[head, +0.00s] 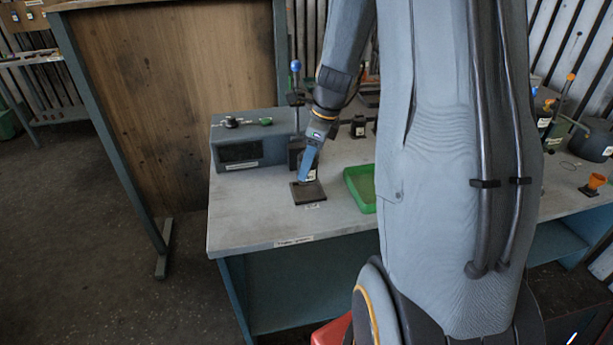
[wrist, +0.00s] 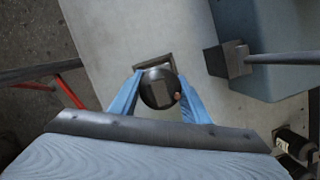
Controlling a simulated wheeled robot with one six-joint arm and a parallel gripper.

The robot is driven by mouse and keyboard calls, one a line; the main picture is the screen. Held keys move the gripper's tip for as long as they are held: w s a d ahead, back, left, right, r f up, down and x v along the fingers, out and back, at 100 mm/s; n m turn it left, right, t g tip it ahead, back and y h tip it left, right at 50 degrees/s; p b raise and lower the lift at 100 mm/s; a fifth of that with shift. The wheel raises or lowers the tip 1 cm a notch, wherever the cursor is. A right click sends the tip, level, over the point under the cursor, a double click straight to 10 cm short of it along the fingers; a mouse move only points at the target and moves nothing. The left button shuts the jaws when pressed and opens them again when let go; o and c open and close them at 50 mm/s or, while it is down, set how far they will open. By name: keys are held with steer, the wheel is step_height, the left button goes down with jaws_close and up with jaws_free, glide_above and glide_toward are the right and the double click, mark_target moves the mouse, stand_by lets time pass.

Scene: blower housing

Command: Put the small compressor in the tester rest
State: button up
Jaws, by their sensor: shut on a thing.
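The small compressor (wrist: 158,88) is a dark round body with a grey square patch on top, seen from above in the wrist view. My gripper (wrist: 156,104) has its two blue fingers shut on its sides. In the head view my gripper (head: 307,178) points down over a dark square plate (head: 308,196), which looks like the tester rest, at the bench's left end. The compressor's pale label (head: 312,175) shows beside the fingers. The plate's rim (wrist: 140,69) shows beyond the compressor in the wrist view. I cannot tell whether the compressor touches the plate.
A blue-grey tester box (head: 250,151) with knobs stands left of the plate. A dark block (head: 296,148) on a post is close behind my gripper. A green tray (head: 359,190) lies to the right. The bench front (head: 262,228) is clear.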

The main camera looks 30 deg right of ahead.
steer(key=shift+f+p, duration=0.35)
steer(key=shift+f, duration=1.9)
steer(key=shift+f, duration=0.15)
steer(key=o, duration=1.5)
steer(key=b+v, duration=0.2)
steer(key=v, duration=1)
steer(key=s+a+f+n+h, duration=0.1)
steer(key=s+a+f+n, duration=0.2)
steer(key=n, duration=1)
steer(key=s+a+f+n+h, duration=0.1)
steer(key=s+a+f+n, duration=0.2)
steer(key=s+a+n, duration=0.7)
steer(key=a+n, duration=0.3)
steer(key=a, duration=0.1)
steer(key=shift+a+g, duration=0.2)
steer(key=shift+g, duration=0.1)
steer(key=shift+f, duration=0.1)
